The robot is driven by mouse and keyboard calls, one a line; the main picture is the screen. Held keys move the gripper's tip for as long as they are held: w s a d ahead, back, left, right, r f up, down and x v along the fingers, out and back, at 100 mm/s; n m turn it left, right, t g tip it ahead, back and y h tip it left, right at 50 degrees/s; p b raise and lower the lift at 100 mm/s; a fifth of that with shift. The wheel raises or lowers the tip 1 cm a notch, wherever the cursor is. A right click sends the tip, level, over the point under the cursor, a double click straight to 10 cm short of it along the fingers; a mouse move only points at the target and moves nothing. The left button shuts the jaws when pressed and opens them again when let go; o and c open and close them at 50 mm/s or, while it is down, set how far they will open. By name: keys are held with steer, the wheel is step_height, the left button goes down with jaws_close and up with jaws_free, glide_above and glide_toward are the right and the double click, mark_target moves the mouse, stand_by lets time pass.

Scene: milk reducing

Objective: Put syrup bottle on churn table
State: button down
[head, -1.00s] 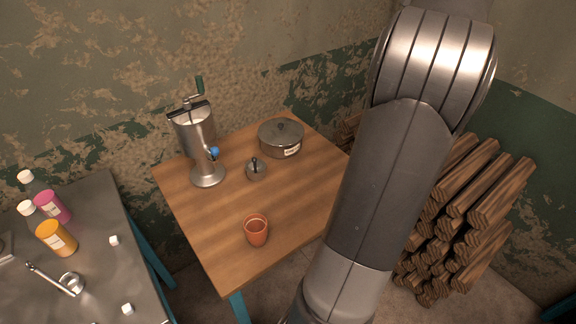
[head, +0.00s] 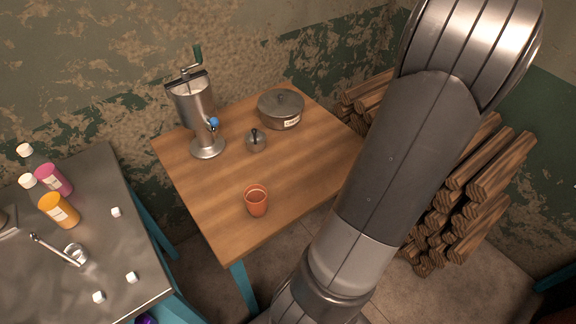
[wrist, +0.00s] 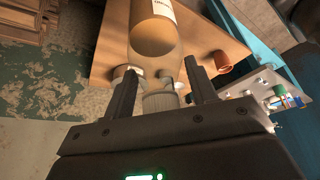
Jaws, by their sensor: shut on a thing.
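The churn table is the wooden table (head: 215,191) in the middle of the head view, with a metal churn (head: 194,112) at its back left. It also fills much of the wrist view (wrist: 108,46). My gripper (wrist: 161,84) is shut on the syrup bottle (wrist: 153,36), a brownish bottle with a pale label, its cap end between the fingers. The table shows beyond the bottle; I cannot tell the gap between them. My gripper and the bottle are hidden in the head view, where my arm covers the right side.
On the wooden table are an orange cup (head: 256,201), a lidded pot (head: 281,110) and a small metal item (head: 256,142). The table's middle is bare. A grey table (head: 100,215) with bottles and white cubes stands left. Stacked logs (head: 465,205) lie right.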

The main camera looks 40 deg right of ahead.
steer(key=w+a+f, duration=0.1)
steer(key=w+f, duration=1)
steer(key=f, duration=0.3)
steer(key=shift+w+a+f, duration=0.3)
steer(key=shift+f, duration=0.15)
steer(key=c, duration=0.6)
jaws_free()
